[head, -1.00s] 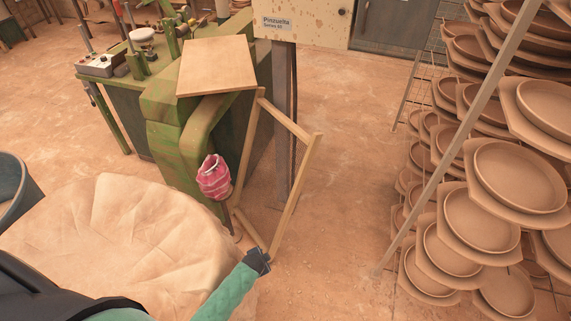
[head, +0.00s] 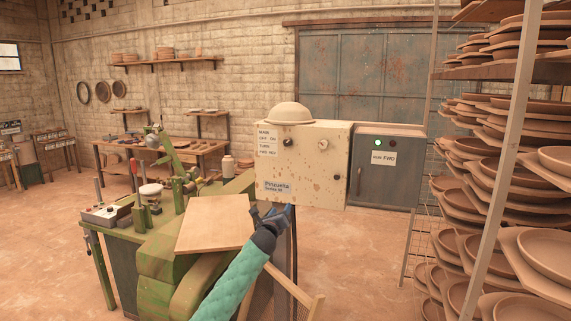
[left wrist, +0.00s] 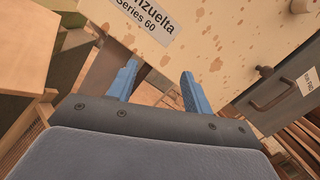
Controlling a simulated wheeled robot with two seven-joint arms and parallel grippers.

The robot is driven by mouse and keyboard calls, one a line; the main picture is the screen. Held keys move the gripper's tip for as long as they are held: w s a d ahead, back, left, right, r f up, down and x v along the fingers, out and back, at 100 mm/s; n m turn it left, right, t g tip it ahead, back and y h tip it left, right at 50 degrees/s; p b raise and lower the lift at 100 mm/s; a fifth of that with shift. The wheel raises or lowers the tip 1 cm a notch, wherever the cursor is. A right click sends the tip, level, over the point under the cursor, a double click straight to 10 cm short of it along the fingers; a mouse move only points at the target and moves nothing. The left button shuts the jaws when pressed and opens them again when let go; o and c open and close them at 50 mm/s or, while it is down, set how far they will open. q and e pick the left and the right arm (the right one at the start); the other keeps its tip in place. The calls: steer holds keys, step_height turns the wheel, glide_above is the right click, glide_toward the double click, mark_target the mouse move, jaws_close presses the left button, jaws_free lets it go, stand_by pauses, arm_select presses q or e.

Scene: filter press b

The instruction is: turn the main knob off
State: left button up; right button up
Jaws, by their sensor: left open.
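The cream control box (head: 305,180) has a dark knob (head: 287,143) at its upper left and a pale round fitting (head: 322,145) to the right. The knob's setting is too small to tell. My left gripper (head: 271,211) is open and empty, just below the box's lower edge and apart from the knob. In the left wrist view its blue fingers (left wrist: 158,76) are spread before the box's lower face (left wrist: 195,45); no knob shows between them. My right gripper is out of view.
A grey cabinet (head: 385,185) with a lit green lamp (head: 378,142) stands right of the box. A bowl-shaped hat (head: 289,112) sits on top. A tilted wooden board (head: 215,223) lies close left of my gripper. Racks of plates (head: 530,200) fill the right.

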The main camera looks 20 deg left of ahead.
mark_target(286, 145)
arm_select(q)
step_height(286, 145, up, 20)
steer(key=f+m+t+h, duration=0.1)
steer(key=m+t, duration=0.2)
steer(key=m, duration=0.3)
steer(key=p+x, duration=0.1)
steer(key=x, duration=0.1)
steer(key=p+x, duration=0.1)
steer(key=x, duration=0.2)
steer(key=p+x, duration=0.1)
steer(key=x, duration=0.1)
steer(key=shift+a+r+p, duration=0.3)
steer(key=shift+r, duration=0.15)
steer(key=shift+w+r+p, duration=0.1)
steer(key=shift+w+p, duration=0.2)
steer(key=shift+w, duration=0.5)
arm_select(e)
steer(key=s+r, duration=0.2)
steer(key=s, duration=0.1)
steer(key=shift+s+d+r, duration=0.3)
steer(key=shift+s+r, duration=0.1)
